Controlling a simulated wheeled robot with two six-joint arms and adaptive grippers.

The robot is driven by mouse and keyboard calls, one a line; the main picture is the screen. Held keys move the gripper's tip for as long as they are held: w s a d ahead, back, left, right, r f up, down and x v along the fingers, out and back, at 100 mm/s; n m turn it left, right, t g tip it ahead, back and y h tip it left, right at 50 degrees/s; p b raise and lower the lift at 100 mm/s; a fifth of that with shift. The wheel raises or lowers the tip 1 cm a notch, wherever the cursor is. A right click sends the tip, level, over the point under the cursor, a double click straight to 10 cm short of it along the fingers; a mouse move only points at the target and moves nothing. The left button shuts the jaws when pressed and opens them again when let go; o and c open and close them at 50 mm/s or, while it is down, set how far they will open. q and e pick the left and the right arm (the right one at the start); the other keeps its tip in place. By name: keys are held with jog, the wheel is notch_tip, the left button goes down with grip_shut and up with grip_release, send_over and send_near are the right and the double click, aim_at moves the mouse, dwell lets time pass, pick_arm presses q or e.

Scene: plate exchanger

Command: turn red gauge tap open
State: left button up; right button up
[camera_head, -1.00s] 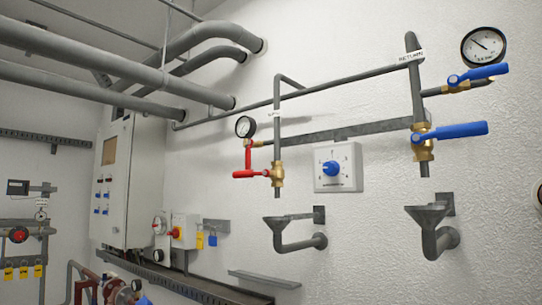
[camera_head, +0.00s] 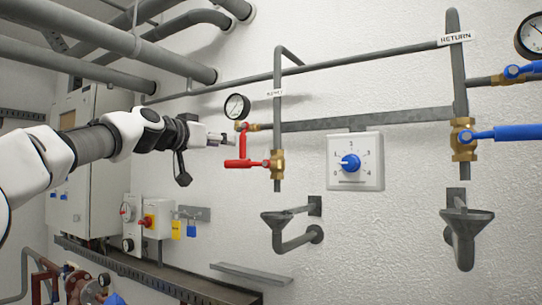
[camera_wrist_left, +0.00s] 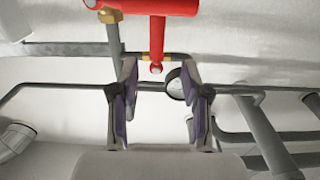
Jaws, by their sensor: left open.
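The red gauge tap (camera_head: 243,140) has a short red lever hanging down from the brass fitting beside the round supply gauge (camera_head: 237,107). In the left wrist view the tap's lever (camera_wrist_left: 160,38) stands upright in the picture, just beyond the fingertips. My left gripper (camera_head: 229,138) comes in from the left, just short of the lever. In the left wrist view the left gripper (camera_wrist_left: 158,70) is open, with its two fingers apart and nothing between them. My right gripper is not in view.
A larger red lever (camera_head: 244,163) on the supply pipe's brass valve (camera_head: 277,163) lies close below the gauge tap. A dial box (camera_head: 355,160) is right of it. Blue-handled return valves (camera_head: 505,133) are far right. Funnel drains (camera_head: 285,217) sit below. Grey pipes run above.

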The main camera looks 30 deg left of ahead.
aim_at(241, 145)
pick_arm(q)
jog(key=w+p, duration=0.1)
jog(key=p, duration=0.1)
jog(key=w+p, duration=0.1)
jog(key=p, duration=0.2)
jog(key=w+d+p, duration=0.1)
jog(key=p, duration=0.1)
jog(key=shift+w+r+p, duration=0.4)
jog(key=shift+w+a+f+p, duration=0.1)
jog(key=shift+w+f+p, duration=0.05)
jog(key=shift+w, duration=0.45)
jog(key=shift+w+a+f+p, duration=0.1)
jog(key=shift+w+p, duration=0.05)
jog(key=shift+w, duration=0.4)
jog(key=w, duration=0.2)
jog(key=w+f, duration=0.1)
jog(key=shift+d, duration=0.35)
jog(key=shift+s+r, duration=0.1)
jog(key=shift+c, duration=0.4)
jog(key=shift+s+a+r, duration=0.1)
jog(key=shift+s, duration=0.25)
grip_shut()
